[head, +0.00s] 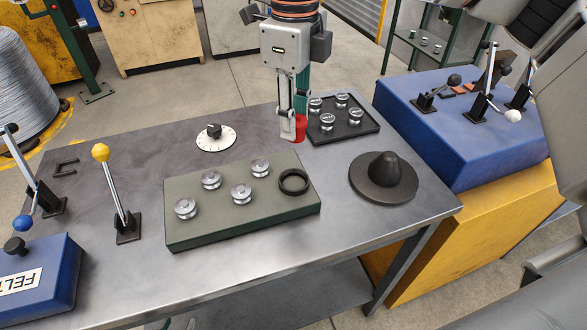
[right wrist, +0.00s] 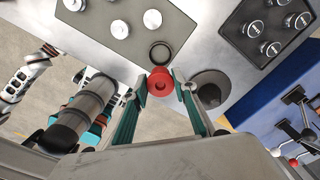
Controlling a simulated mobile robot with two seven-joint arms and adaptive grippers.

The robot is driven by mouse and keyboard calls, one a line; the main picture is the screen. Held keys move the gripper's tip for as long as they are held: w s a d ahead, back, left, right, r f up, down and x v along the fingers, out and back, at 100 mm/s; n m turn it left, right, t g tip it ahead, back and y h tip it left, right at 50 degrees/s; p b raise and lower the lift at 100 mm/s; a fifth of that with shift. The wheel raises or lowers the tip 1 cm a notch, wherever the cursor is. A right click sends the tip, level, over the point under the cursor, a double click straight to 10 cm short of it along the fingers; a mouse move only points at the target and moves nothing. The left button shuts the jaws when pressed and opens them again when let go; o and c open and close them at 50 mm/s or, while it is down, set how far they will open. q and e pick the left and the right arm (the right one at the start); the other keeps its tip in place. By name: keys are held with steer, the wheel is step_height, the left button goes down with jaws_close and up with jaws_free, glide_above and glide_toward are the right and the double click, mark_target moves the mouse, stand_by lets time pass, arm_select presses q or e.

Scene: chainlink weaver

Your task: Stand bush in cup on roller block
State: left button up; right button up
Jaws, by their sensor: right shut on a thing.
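The red bush (head: 299,128) is held between the fingertips of my right gripper (head: 294,118), above the table behind the roller block. In the right wrist view the red bush (right wrist: 159,82) shows its round end with a central hole, between the fingers of my right gripper (right wrist: 162,86). The roller block (head: 240,224) is a grey-green slab bearing several silver rollers. The cup (head: 293,182), a black ring, sits at its right end and looks empty; it also shows in the right wrist view (right wrist: 160,53). Only a sliver of my left gripper (head: 178,323) shows at the bottom edge.
A black tray (head: 345,134) with several silver rollers lies behind the block. A dark cone on a round base (head: 383,178) stands right of it. A white dial (head: 216,138) and a yellow-knobbed lever (head: 115,190) are on the left. A blue box (head: 465,140) stands beyond the table.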

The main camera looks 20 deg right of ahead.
step_height(320, 180, down, 13)
steer(key=shift+w+f, duration=0.1)
steer(key=shift+f, duration=0.1)
stand_by(0.3)
steer(key=shift+f, duration=0.15)
steer(key=o, duration=1.2)
step_height(320, 180, up, 12)
steer(key=shift+r, duration=0.2)
